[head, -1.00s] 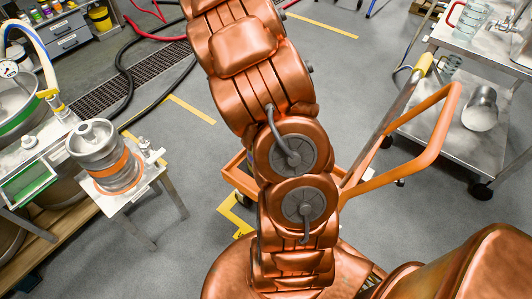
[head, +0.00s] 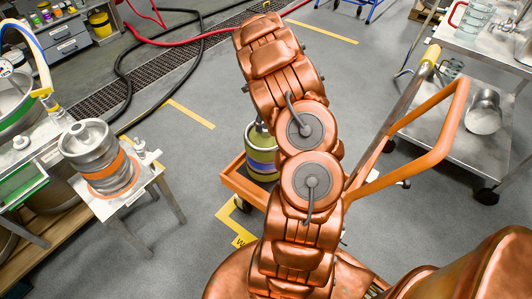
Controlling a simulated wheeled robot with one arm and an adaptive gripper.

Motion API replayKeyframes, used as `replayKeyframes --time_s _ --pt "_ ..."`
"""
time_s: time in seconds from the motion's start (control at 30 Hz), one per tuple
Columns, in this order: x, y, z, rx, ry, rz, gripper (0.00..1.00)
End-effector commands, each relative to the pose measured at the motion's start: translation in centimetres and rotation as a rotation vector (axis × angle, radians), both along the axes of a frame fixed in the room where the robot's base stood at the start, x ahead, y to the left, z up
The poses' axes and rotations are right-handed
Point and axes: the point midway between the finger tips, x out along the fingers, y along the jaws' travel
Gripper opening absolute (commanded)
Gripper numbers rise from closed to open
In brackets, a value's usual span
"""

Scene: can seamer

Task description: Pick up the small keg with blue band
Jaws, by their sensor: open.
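A small keg (head: 261,157) with a dark blue band and a yellow-green body stands on or in the orange cart (head: 232,186), near the middle of the view. My arm hides its right side and part of its top. My copper-coloured arm runs up the picture beside it. My gripper is not in view, so its place relative to the keg cannot be seen.
A steel keg with an orange band (head: 103,165) stands on a small steel table (head: 118,206) at left. A steel trolley (head: 452,150) at right holds glass jugs and a metal pot (head: 484,111). Hoses (head: 126,62) lie on the floor. The orange cart handle (head: 443,137) rises right of my arm.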

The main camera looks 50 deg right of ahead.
Motion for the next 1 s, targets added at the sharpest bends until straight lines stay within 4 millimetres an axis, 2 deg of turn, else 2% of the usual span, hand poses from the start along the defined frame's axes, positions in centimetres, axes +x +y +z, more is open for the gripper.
replayKeyframes --time_s 0.17,0.5,0.77,1.0 --pt "-0.1 0.0 -1.1 0.002 0.001 0.0 0.72" --pt "0.0 0.0 -5.1 0.001 0.0 0.001 0.72" --pt "0.0 0.0 -5.4 0.0 -0.001 0.001 0.72" --pt "0.0 0.0 -5.4 0.0 -0.001 0.002 0.47"
